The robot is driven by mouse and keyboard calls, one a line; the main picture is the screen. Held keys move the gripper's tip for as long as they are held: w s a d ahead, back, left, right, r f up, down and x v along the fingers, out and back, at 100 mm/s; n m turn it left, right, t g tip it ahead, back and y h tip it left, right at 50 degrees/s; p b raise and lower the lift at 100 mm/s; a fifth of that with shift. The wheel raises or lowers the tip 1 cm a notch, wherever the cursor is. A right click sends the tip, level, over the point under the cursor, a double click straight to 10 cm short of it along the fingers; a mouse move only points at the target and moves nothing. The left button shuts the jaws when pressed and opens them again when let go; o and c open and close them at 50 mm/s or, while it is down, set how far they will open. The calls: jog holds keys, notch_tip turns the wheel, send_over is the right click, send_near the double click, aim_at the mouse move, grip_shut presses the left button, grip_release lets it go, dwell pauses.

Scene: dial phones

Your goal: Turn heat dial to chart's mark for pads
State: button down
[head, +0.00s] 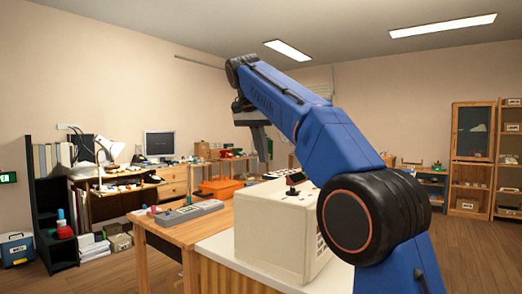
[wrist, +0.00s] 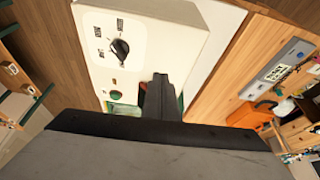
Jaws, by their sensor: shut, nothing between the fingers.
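A cream box-shaped unit (head: 270,232) stands on the white-topped counter in the head view, left of my arm's joint. Its sloping panel carries a black dial (head: 295,178). In the wrist view the panel (wrist: 155,20) fills the upper middle, and the black dial (wrist: 120,47) has small printed marks around it, too small to read. My gripper (wrist: 160,82) is shut and empty, below and right of the dial and apart from it in the picture. In the head view my gripper (head: 263,152) hangs down above and behind the unit. I cannot identify a chart.
A wooden table (head: 170,232) left of the unit bears a long grey device (head: 190,214). An orange case (head: 218,187) lies behind it. Shelves and a cluttered desk with a monitor (head: 159,143) line the walls. Open floor lies at the left.

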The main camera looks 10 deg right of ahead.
jog(key=shift+a+r, duration=0.2)
jog(key=shift+r, duration=0.3)
jog(key=c, duration=2.1)
grip_release()
jog(key=shift+r, duration=0.15)
jog(key=o, duration=0.3)
jog(key=shift+s+d+r, duration=0.2)
jog(key=shift+s, duration=0.05)
jog(key=n+t+y, duration=0.1)
jog(key=n+y, duration=0.1)
jog(key=n, duration=0.4)
send_near(292, 186)
jog(key=x, duration=0.7)
jog(key=shift+w+d+f, duration=0.1)
jog(key=shift+f, duration=0.3)
grip_shut()
